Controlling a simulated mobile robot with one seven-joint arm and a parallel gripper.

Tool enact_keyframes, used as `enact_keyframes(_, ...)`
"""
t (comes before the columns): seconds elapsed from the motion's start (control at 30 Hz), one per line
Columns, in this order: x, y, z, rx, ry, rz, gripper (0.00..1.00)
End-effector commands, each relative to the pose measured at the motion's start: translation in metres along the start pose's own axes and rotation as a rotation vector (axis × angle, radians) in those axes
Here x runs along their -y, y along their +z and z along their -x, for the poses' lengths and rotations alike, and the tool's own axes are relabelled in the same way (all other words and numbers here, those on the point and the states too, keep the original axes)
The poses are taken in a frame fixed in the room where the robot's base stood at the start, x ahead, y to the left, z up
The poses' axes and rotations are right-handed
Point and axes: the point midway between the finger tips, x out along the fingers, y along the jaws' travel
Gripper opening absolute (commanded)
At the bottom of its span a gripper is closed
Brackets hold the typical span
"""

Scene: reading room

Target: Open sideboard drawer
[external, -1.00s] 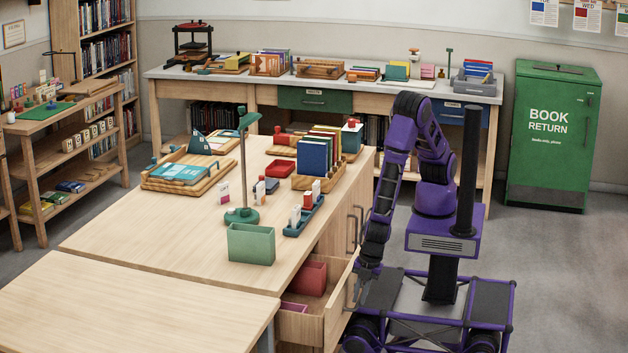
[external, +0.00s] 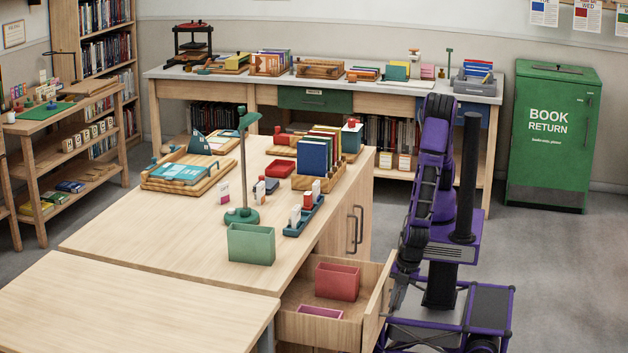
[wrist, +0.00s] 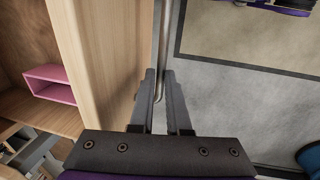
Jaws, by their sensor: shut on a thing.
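The sideboard drawer (external: 374,304) is pulled well out of the light wood sideboard (external: 333,238). Its front also shows in the wrist view (wrist: 105,50). A red box (external: 337,281) and a pink box (external: 320,312) are inside; the pink box shows in the wrist view (wrist: 50,84). In the wrist view, my gripper (wrist: 162,74) has its two fingers on either side of the grey bar handle (wrist: 158,98) and is shut on it. In the external view, my arm reaches down to the outer side of the drawer front, and the fingers are hard to make out.
A green bin (external: 251,244), a green lamp (external: 241,214) and book trays stand on the sideboard top. Closed doors with bar handles (external: 355,230) are beside the drawer. Grey floor is open toward the green book return (external: 551,135).

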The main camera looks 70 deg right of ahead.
Motion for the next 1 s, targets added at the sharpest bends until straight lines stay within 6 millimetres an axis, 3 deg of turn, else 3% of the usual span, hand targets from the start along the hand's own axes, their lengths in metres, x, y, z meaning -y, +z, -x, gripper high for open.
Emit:
enact_keyframes(0.07, 0.000, 0.001, 0.000, 0.004, 0.001, 0.000, 0.00)
enact_keyframes(0.1, 0.000, 0.001, 0.000, 0.004, 0.001, 0.000, 0.17)
enact_keyframes(0.27, 0.000, 0.001, 0.000, 0.003, 0.000, 0.000, 0.45)
enact_keyframes(0.67, -0.001, 0.000, 0.010, -0.001, 0.000, 0.000, 0.45)
enact_keyframes(1.0, -0.002, 0.000, 0.076, -0.001, 0.000, 0.000, 0.45)
